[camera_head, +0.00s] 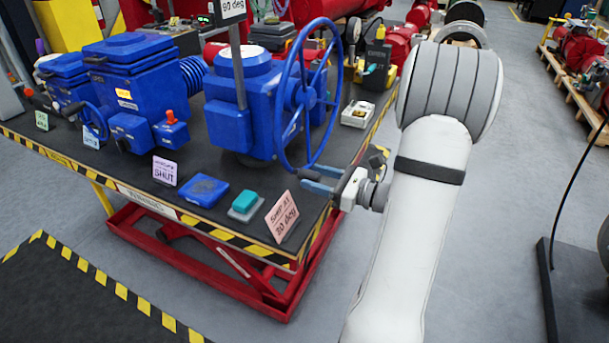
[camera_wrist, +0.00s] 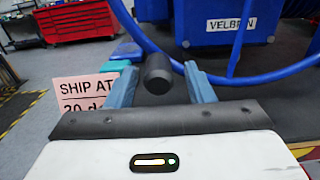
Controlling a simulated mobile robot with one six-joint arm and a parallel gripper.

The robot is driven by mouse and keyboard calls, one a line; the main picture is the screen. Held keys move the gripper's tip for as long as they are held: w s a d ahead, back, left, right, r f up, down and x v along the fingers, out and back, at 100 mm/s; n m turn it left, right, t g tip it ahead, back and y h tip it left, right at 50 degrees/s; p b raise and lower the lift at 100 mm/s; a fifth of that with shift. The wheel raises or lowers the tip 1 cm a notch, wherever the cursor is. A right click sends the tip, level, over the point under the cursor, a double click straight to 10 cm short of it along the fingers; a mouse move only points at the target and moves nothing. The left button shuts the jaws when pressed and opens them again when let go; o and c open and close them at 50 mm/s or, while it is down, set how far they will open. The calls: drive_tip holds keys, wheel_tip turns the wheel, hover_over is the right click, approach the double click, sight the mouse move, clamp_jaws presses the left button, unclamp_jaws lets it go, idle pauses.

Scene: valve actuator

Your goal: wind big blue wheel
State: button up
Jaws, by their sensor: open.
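The big blue wheel (camera_head: 308,95) stands upright on the right side of a blue valve actuator (camera_head: 240,105) on the table. The wheel's lower rim also crosses the wrist view (camera_wrist: 165,55). My gripper (camera_head: 311,180) is beside the lower rim, near the table's right edge. In the wrist view, my gripper's two blue fingers (camera_wrist: 160,88) are apart. A dark round knob (camera_wrist: 158,74), seen end-on, shows between them. I cannot tell whether the fingers touch it. The knob's join to the wheel is not clear.
The table (camera_head: 200,222) has a striped edge. Another blue actuator (camera_head: 150,80) is to the left. Grey floor on the right is clear near my arm.

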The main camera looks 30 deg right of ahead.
drive_tip(key=shift+x, duration=1.4)
drive_tip(key=shift+c, duration=0.3)
clamp_jaws()
